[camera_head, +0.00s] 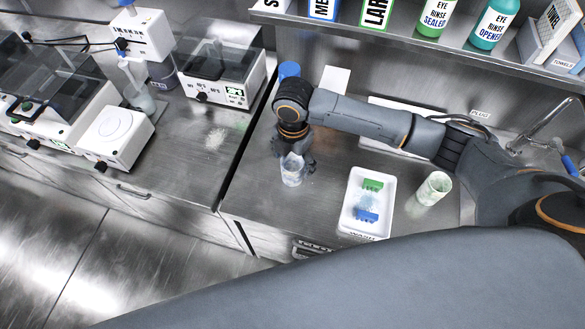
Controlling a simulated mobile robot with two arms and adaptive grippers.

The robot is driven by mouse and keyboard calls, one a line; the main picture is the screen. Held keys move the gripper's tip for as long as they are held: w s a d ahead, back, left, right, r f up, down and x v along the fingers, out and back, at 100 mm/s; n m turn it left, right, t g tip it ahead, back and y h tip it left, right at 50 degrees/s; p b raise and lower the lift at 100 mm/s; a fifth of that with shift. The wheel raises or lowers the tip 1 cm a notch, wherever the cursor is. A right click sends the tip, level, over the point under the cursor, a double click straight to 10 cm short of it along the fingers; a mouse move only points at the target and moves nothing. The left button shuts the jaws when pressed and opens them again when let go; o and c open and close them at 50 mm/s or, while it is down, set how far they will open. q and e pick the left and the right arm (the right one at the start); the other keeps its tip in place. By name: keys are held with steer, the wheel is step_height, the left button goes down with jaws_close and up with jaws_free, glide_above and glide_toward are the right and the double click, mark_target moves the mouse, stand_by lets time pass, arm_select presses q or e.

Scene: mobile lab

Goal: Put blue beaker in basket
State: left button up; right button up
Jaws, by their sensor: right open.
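A clear beaker with a bluish tint (292,174) stands upright on the steel counter, left of the middle. My right gripper (294,160) points down over it, its open fingers at the beaker's upper part. I cannot tell whether the fingers touch it. The gripper hides part of the beaker's rim. A white basket (346,219) with a partly visible label at its front sits to the right, holding a green item (373,184) and a blue item (367,215). My left gripper is not in view.
A shelf with bottles (437,17) hangs at the back, and a faucet (540,127) is at the right. Lab devices (222,80) stand on the left counter. The counter between beaker and basket is clear.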

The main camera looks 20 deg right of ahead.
mark_target(293, 168)
step_height(293, 168, down, 4)
steer(key=shift+w+f+p, duration=0.15)
steer(key=shift+f+p, duration=0.05)
steer(key=shift+p, duration=0.25)
steer(key=shift+c, duration=0.4)
steer(key=c, duration=1.3)
steer(key=shift+o, duration=0.2)
steer(key=shift+r, duration=0.1)
